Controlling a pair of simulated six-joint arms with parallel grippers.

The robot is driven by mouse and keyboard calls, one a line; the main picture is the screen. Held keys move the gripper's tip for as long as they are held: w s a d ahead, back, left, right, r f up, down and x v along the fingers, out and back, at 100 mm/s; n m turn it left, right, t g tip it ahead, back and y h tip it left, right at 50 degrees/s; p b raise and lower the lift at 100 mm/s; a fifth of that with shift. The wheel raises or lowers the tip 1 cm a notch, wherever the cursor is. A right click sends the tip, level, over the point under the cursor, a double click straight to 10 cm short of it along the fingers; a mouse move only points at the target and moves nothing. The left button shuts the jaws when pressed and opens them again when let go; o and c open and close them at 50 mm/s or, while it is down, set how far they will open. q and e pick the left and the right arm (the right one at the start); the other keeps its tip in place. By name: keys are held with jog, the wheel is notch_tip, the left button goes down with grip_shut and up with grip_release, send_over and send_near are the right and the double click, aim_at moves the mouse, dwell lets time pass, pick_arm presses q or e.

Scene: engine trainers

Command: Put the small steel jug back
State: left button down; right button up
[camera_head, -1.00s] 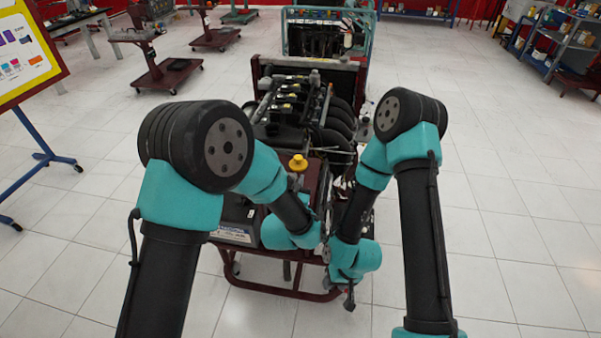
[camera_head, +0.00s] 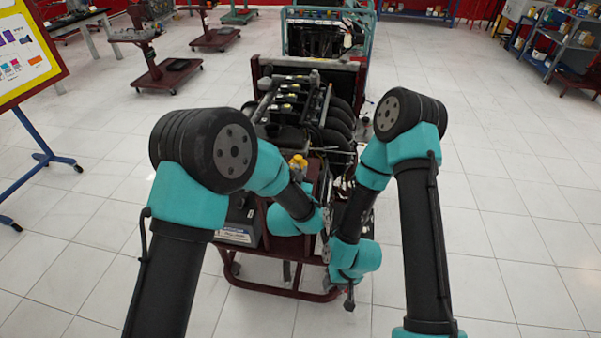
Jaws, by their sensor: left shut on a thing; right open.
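The small steel jug cannot be made out. My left gripper, beyond its teal wrist over the front of the engine trainer (camera_head: 290,291), is mostly hidden by that wrist. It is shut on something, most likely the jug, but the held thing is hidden. My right gripper (camera_head: 349,299) is below its teal wrist, low at the trainer's front edge. It is open, and little of it shows.
The trainer's engine (camera_head: 292,100) stands behind my wrists. A yellow cap-like part (camera_head: 298,162) and a dark battery-like box (camera_head: 239,222) are near my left forearm. A board on a blue stand (camera_head: 25,60) is at the left.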

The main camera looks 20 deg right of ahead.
pick_arm(q)
jog(key=shift+f, duration=0.1)
jog(key=c, duration=1.2)
grip_release()
jog(key=shift+s, duration=0.15)
jog(key=v, duration=1.2)
